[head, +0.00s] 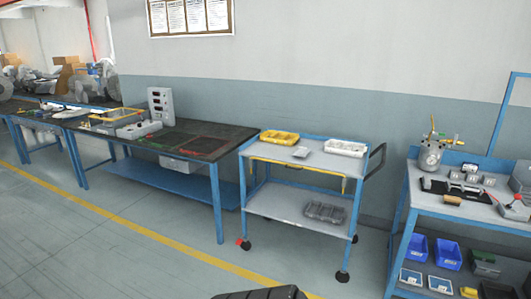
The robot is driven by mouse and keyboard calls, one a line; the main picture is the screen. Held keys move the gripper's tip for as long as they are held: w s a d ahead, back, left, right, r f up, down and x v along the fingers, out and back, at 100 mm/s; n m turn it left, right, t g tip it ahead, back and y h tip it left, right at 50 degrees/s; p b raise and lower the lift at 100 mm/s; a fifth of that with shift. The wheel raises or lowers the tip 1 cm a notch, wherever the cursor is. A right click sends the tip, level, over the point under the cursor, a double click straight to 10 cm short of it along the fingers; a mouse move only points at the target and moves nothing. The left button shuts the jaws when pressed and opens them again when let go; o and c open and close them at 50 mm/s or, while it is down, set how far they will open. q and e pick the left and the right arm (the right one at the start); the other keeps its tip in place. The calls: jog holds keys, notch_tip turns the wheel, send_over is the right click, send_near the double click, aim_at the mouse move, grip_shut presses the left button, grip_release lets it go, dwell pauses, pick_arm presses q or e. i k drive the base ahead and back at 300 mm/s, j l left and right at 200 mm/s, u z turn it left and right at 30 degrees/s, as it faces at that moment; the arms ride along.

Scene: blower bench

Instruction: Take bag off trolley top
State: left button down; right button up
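The blue-framed trolley (318,171) stands in the middle right of the head view, with a grey top shelf. A small pale grey-white bag (301,152) lies on the trolley top, between a yellow tray (280,137) and a white tray (346,147). It looks apart from both trays. It is too small in view to tell what is in it.
A grey divided tray (325,212) sits on the trolley's lower shelf. A long dark-topped workbench (206,143) stands left of the trolley. A blue bench (458,207) with a metal canister (430,156) stands to its right. The floor (110,250) in front is clear, with a yellow line.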

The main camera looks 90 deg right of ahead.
aim_at(303, 152)
jog(key=z, duration=3.1)
jog(key=i+l+u, duration=0.1)
jog(key=i+u, duration=0.15)
jog(key=i, duration=0.45)
